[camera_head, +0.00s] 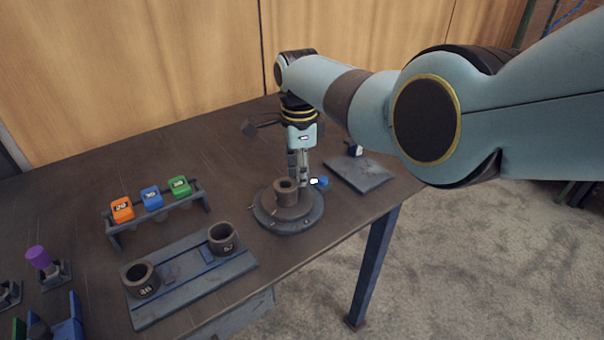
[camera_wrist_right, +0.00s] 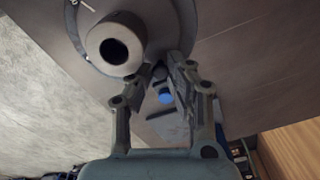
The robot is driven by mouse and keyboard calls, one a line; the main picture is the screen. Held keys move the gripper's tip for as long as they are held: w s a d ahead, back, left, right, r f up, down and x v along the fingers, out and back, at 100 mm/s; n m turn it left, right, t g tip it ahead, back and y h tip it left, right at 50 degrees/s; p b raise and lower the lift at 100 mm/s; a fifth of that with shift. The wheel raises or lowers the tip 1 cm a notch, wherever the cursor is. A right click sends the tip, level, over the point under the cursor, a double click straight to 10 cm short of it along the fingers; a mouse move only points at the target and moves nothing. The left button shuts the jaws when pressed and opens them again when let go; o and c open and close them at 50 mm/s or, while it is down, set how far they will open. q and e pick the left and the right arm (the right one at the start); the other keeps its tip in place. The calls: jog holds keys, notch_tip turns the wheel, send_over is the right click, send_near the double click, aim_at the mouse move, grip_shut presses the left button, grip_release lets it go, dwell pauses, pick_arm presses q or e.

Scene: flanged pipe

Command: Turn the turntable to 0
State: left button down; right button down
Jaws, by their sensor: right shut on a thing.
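The turntable (camera_head: 288,216) is a round dark grey disc near the right front part of the table, with a brown flanged pipe (camera_head: 286,193) standing upright at its middle. In the wrist view the turntable (camera_wrist_right: 172,20) is at the top, and the pipe (camera_wrist_right: 115,48) shows its dark bore. My right gripper (camera_head: 301,183) reaches down at the turntable's back edge, beside the pipe. In the wrist view its fingertips (camera_wrist_right: 163,70) are closed around a small dark knob (camera_wrist_right: 159,73) at the turntable's rim. I cannot read any angle mark. My left gripper does not show.
A grey plate (camera_head: 360,175) lies right of the turntable. A rack (camera_head: 157,223) holds orange, blue and green numbered blocks. A tray (camera_head: 190,280) holds two brown rings. A purple-topped piece (camera_head: 39,257) stands at the far left. The table's front edge is close to the turntable.

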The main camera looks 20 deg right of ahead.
jog(key=shift+w+a+n+b, duration=0.2)
jog(key=shift+w+a+n, duration=0.05)
jog(key=shift+n, duration=0.5)
jog(key=shift+w+a+n+b, duration=0.2)
jog(key=shift+w+n, duration=0.05)
jog(key=shift+n, duration=0.5)
jog(key=shift+w+a+n+b, duration=0.25)
jog(key=shift+a+n, duration=0.15)
jog(key=shift+n, duration=0.65)
jog(key=shift+w+a+n+b, duration=0.1)
jog(key=shift+a+n+b, duration=0.2)
jog(key=shift+n, duration=0.75)
jog(key=shift+a+r+n, duration=0.1)
jog(key=shift+a+n, duration=0.25)
jog(key=shift+n, duration=0.5)
jog(key=shift+a+n, duration=0.35)
jog(key=shift+n, duration=0.5)
jog(key=shift+a+n, duration=0.25)
jog(key=shift+n, duration=0.4)
jog(key=shift+a+n, duration=0.25)
jog(key=shift+n, duration=0.4)
jog(key=shift+s+a+n, duration=0.1)
jog(key=shift+a+n, duration=0.05)
jog(key=shift+n, duration=0.25)
jog(key=c, duration=1.2)
grip_release()
jog(key=shift+c, duration=0.2)
